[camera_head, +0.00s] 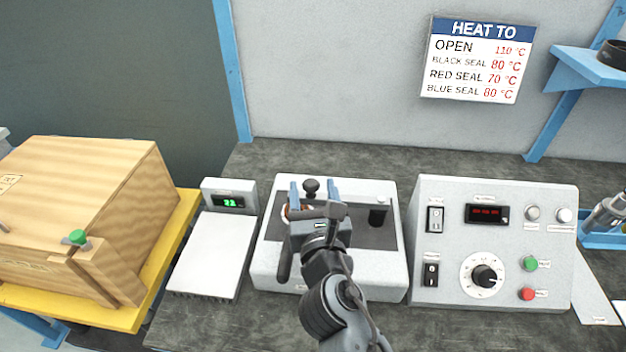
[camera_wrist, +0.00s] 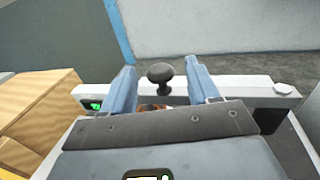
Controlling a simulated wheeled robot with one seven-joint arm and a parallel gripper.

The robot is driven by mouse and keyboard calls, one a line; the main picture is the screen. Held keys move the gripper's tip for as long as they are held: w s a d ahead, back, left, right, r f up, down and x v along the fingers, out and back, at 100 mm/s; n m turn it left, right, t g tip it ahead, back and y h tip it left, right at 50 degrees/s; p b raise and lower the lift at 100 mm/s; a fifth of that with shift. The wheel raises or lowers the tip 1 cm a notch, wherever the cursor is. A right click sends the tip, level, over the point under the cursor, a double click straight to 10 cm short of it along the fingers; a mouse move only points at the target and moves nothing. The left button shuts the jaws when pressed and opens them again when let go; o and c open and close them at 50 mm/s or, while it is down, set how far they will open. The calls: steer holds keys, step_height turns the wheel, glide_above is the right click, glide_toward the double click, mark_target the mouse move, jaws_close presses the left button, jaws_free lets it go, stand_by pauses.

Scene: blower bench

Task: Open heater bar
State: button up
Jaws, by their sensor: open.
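The heater bar appears to be the part with a black knob (camera_head: 311,186) on the white-framed heater unit (camera_head: 383,267) in the middle of the bench. My gripper (camera_head: 313,190) is open above this unit, with its two blue fingers on either side of the knob in the head view. In the wrist view the knob (camera_wrist: 160,73) stands upright between the fingers of my gripper (camera_wrist: 163,82), with gaps on both sides. I cannot tell how far the fingers are from it in depth. My wrist hides much of the unit's middle.
A control box (camera_head: 491,242) with a dial stands close on the right. A white scale (camera_head: 210,252) and a wooden crate (camera_head: 75,190) are on the left. A wall sign (camera_head: 477,60) lists temperatures. A blue shelf (camera_head: 590,68) is at the upper right.

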steer(key=shift+w+a, duration=0.15)
steer(key=shift+w, duration=0.6)
steer(key=shift+w+a, duration=0.15)
steer(key=shift+w, duration=0.55)
jaws_close()
